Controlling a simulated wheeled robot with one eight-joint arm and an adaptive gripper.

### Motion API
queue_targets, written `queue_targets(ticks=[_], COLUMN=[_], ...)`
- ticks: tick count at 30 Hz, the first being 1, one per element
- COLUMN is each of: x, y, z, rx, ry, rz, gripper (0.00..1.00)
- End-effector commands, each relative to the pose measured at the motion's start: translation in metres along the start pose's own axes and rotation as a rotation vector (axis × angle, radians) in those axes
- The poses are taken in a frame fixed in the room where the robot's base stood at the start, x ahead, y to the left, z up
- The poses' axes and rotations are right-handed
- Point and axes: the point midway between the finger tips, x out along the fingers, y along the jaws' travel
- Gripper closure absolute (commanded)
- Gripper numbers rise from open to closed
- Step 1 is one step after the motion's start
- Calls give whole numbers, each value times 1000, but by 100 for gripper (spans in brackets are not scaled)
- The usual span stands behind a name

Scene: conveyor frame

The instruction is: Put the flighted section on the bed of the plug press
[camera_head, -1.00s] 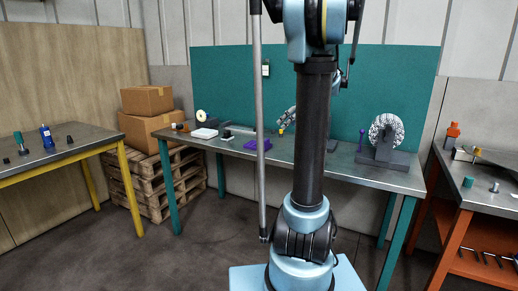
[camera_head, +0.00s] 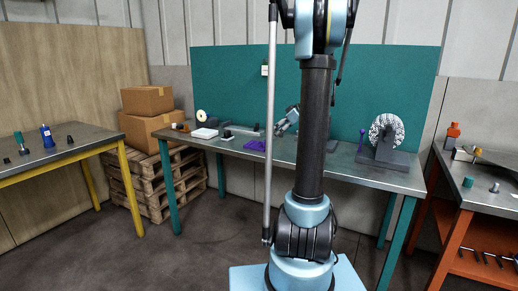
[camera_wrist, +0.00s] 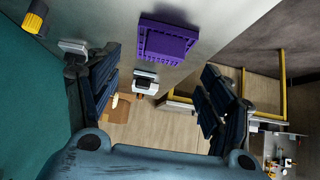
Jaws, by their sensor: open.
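A purple toothed slab, which looks like the flighted section (camera_head: 255,146), lies on the middle table. It also shows upside down in the wrist view (camera_wrist: 168,42), with a row of teeth along one edge. My gripper (camera_head: 282,129) is open and empty, just above the table to the right of the purple slab and apart from it. In the wrist view its two fingers (camera_wrist: 160,75) stand wide apart, with the slab beyond them. I cannot tell which thing is the plug press. A dark grey block (camera_head: 331,146) is partly hidden behind my arm.
A white box (camera_head: 204,133) and small dark parts stand left. A teal board (camera_head: 230,80) rises behind. A yellow-capped part (camera_wrist: 34,20) shows in the wrist view.

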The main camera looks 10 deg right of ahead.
Motion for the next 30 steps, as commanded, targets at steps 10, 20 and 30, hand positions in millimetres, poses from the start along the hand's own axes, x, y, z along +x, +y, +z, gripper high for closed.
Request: queue_targets(ticks=[10, 20, 30], x=[21, 62, 66], y=[-1, -6, -6], z=[0, -2, -2], rx=[0, -1, 0], ry=[0, -1, -1], rz=[0, -1, 1], gripper=[27, 27, 40])
